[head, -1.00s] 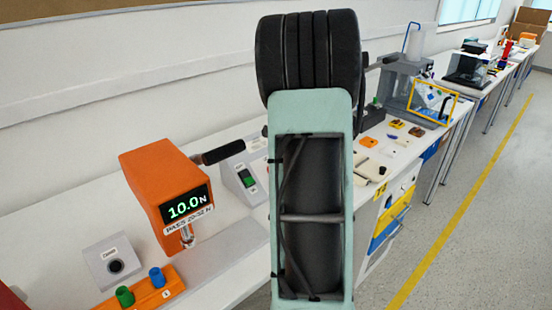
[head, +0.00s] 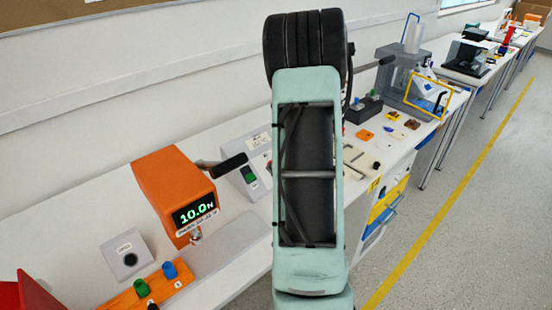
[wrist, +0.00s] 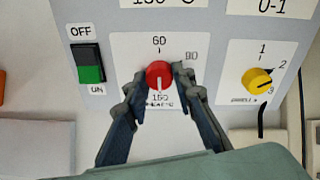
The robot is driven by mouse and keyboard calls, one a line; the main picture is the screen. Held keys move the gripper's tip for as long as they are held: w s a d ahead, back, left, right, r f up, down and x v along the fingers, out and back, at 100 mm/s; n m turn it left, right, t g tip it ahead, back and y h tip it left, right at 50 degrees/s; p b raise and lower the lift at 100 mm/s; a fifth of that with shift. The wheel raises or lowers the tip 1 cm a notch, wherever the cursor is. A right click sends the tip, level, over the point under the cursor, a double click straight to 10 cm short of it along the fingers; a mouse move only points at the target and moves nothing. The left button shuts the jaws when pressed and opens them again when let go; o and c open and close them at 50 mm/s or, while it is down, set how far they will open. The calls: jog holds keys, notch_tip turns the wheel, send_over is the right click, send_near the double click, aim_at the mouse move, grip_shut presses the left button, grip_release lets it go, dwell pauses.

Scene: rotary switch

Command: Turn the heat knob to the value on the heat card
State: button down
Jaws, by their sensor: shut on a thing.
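In the wrist view the red heat knob (wrist: 159,73) sits on a white plate with 60 above it, 90 to the right and 150 below. A pale mark on its lower side seems to point down towards 150; the fingers partly cover the dial. My gripper (wrist: 160,78) has one finger on each side of the knob and is shut on it. The heat card (wrist: 163,3) above is cut off by the top edge and seems to read 150 °C. In the head view my arm hides the knob and gripper.
A green on/off switch (wrist: 88,65) is left of the knob; a yellow knob (wrist: 256,81) marked 1, 2, 3 is right. In the head view an orange device (head: 172,190) reading 10.0 N stands on the bench left of my arm. The floor (head: 450,210) at right is clear.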

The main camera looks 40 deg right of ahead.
jog(key=shift+m, duration=0.4)
jog(key=c, duration=1.6)
grip_release()
jog(key=v, duration=1.2)
